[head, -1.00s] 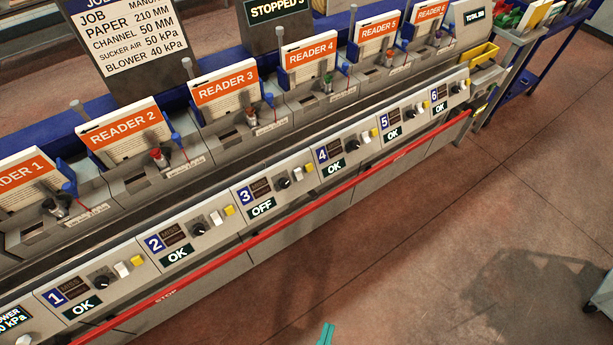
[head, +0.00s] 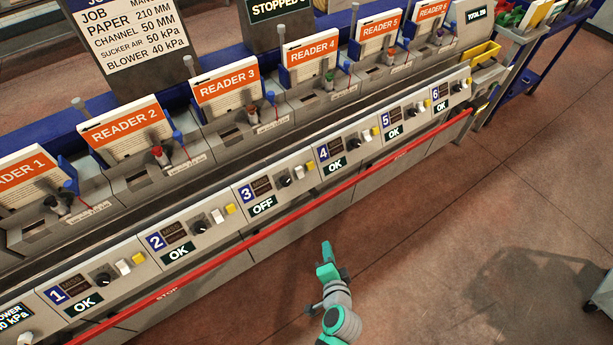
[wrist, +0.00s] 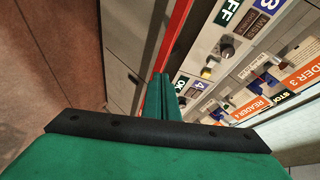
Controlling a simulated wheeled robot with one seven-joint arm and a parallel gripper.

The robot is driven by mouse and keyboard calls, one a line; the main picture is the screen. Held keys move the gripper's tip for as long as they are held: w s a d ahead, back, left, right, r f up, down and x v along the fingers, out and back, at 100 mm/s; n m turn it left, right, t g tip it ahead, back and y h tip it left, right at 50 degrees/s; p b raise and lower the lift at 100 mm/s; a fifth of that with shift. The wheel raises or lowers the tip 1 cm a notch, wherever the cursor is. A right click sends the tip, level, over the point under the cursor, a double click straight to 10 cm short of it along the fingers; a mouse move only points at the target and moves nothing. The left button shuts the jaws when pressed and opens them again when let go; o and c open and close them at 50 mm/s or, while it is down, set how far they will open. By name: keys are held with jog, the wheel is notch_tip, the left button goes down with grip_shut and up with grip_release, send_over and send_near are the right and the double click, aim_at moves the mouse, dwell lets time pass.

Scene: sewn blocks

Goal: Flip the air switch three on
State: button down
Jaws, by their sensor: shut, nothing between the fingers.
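Station 3's panel (head: 246,194) is on the long grey console, with its display (head: 263,206) reading OFF. To the right of the display are a black knob (head: 285,181), a white switch (head: 298,171) and a yellow button (head: 309,168). Which way the white switch is tipped is too small to tell. My green gripper (head: 326,252) is shut and empty, below and to the right of that panel, in front of the red bar. In the wrist view my gripper's closed fingers (wrist: 162,92) point toward the console, apart from it; the OFF display (wrist: 229,13) shows there.
A red bar (head: 335,193) marked STOP runs along the console's front edge, below the panels. Neighbouring panels, such as panel 2 (head: 155,241) and panel 4 (head: 323,152), read OK. Reader holders stand behind. The floor (head: 430,235) in front is clear.

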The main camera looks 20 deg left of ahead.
aim_at(301, 171)
jog(key=w+a+r+n+g+y, duration=0.1)
jog(key=w+a+r+g+y, duration=0.1)
jog(key=w+r+y, duration=0.4)
jog(key=w+a+r, duration=0.1)
jog(key=w+r, duration=0.3)
jog(key=w, duration=0.2)
jog(key=shift+w, duration=0.2)
jog(key=shift+a, duration=0.3)
jog(key=x, duration=1.3)
jog(key=shift+a+f, duration=0.1)
jog(key=shift+a, duration=0.25)
jog(key=shift+w, duration=0.1)
